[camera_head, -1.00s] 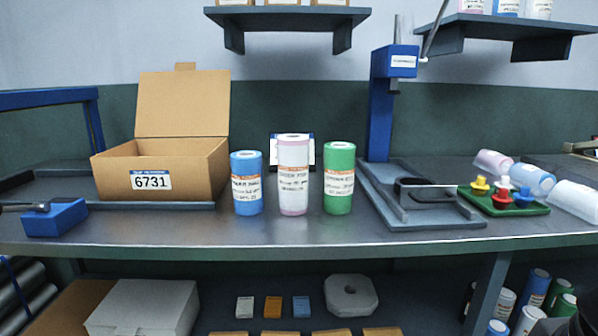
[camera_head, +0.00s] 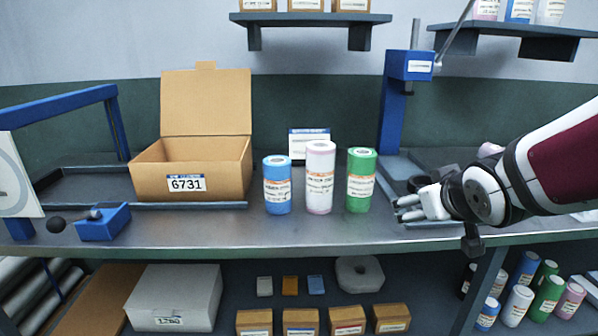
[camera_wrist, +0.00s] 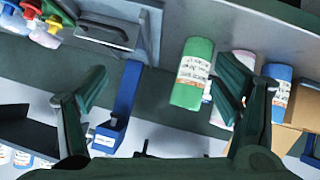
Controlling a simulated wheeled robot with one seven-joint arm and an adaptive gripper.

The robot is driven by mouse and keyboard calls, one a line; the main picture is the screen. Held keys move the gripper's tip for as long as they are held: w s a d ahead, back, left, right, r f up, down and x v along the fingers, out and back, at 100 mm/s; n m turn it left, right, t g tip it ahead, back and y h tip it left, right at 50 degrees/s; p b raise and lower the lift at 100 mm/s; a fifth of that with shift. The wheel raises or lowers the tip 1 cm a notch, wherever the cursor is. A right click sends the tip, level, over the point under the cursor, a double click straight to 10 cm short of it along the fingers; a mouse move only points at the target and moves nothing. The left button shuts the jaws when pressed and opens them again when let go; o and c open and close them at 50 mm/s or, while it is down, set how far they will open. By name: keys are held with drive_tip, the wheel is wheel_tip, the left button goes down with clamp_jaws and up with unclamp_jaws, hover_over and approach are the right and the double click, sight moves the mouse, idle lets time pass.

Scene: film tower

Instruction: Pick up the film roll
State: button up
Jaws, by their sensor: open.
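Three film rolls stand upright in a row on the bench: a blue one (camera_head: 277,185), a pale pink one (camera_head: 320,178) and a green one (camera_head: 361,181). My gripper (camera_head: 404,209) is open and empty, to the right of the green roll and apart from it. In the wrist view my gripper (camera_wrist: 163,82) has its fingers spread wide. There the green roll (camera_wrist: 188,82) appears between the fingers, nearer the right one. That finger partly hides the pink roll (camera_wrist: 243,58). The blue roll (camera_wrist: 280,92) shows beyond it.
An open cardboard box (camera_head: 218,182) marked 6731 stands left of the rolls. A blue upright press (camera_head: 395,120) stands behind my gripper. A small sign (camera_head: 309,140) stands behind the rolls. The bench front before the rolls (camera_head: 300,232) is clear.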

sight(368, 179)
drive_tip(key=w+f+t+y, duration=0.1)
drive_tip(key=w, duration=0.2)
drive_tip(key=w+f+n+t+y, duration=0.1)
drive_tip(key=w+f+y, duration=0.1)
drive_tip(key=w, duration=0.1)
drive_tip(key=w+a+f+n+t+y, duration=0.1)
drive_tip(key=w+t+y, duration=0.1)
drive_tip(key=shift+w+f, duration=0.2)
drive_tip(key=shift+w, duration=0.2)
drive_tip(key=shift+w+a+f+t+y, duration=0.15)
drive_tip(key=shift+a+t+y, duration=0.15)
drive_tip(key=shift+y, duration=0.6)
drive_tip(key=shift+a+r+t+y, duration=0.2)
drive_tip(key=shift+r+t+y, duration=0.1)
drive_tip(key=shift+t+y, duration=0.45)
drive_tip(key=b+x, duration=0.1)
drive_tip(key=x, duration=0.7)
drive_tip(key=shift+w+a, duration=0.15)
drive_tip(key=x, duration=0.1)
drive_tip(key=b+x, duration=0.1)
drive_tip(key=x, duration=0.3)
drive_tip(key=shift+w+f, duration=0.1)
drive_tip(key=shift+f, duration=0.15)
drive_tip(key=c, duration=1.6)
drive_tip(key=shift+r, duration=0.1)
drive_tip(key=shift+c, duration=0.7)
drive_tip(key=shift+r, duration=0.15)
